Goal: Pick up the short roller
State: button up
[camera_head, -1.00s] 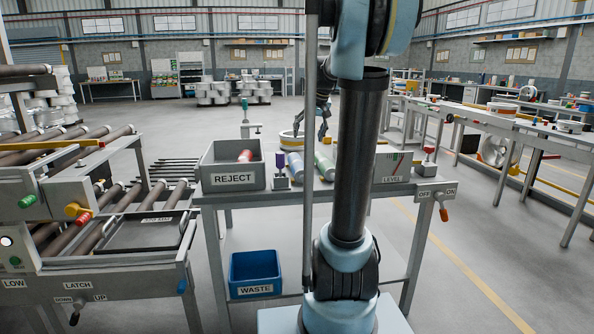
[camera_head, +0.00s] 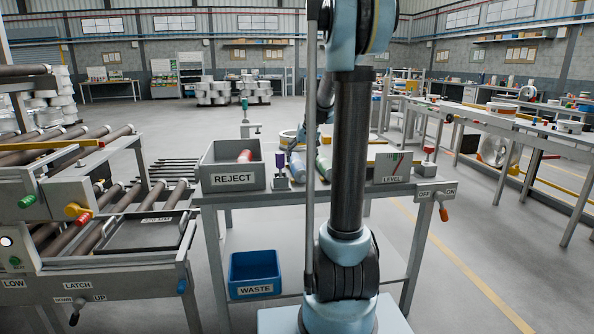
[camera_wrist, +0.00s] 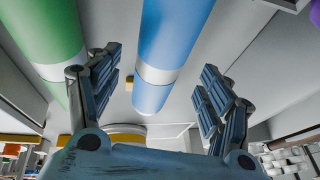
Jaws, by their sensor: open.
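A blue roller (camera_head: 297,166) and a green roller (camera_head: 323,168) lie side by side on the grey workbench (camera_head: 250,196). A red roller (camera_head: 245,156) shows inside the REJECT bin. I cannot tell from these frames which roller is the short one. In the wrist view my gripper (camera_wrist: 160,70) is open, with its fingers spread. The blue roller (camera_wrist: 168,50), with a white band, runs between the fingers in the picture. The green roller (camera_wrist: 48,40) is at the left, partly behind the left finger. I see no contact. In the head view my arm hides part of this area.
The grey REJECT bin (camera_head: 232,180) stands left of the rollers. A small stand with a purple top (camera_head: 281,163) is close by on their left. The LEVEL gauge (camera_head: 393,168) is on the right. A blue WASTE bin (camera_head: 255,274) sits below. The roller conveyor (camera_head: 110,225) is at the left.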

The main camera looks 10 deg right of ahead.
aim_at(299, 161)
jog(key=shift+x, duration=2.05)
jog(key=shift+d, duration=0.1)
grip_shut()
jog(key=shift+r, duration=0.1)
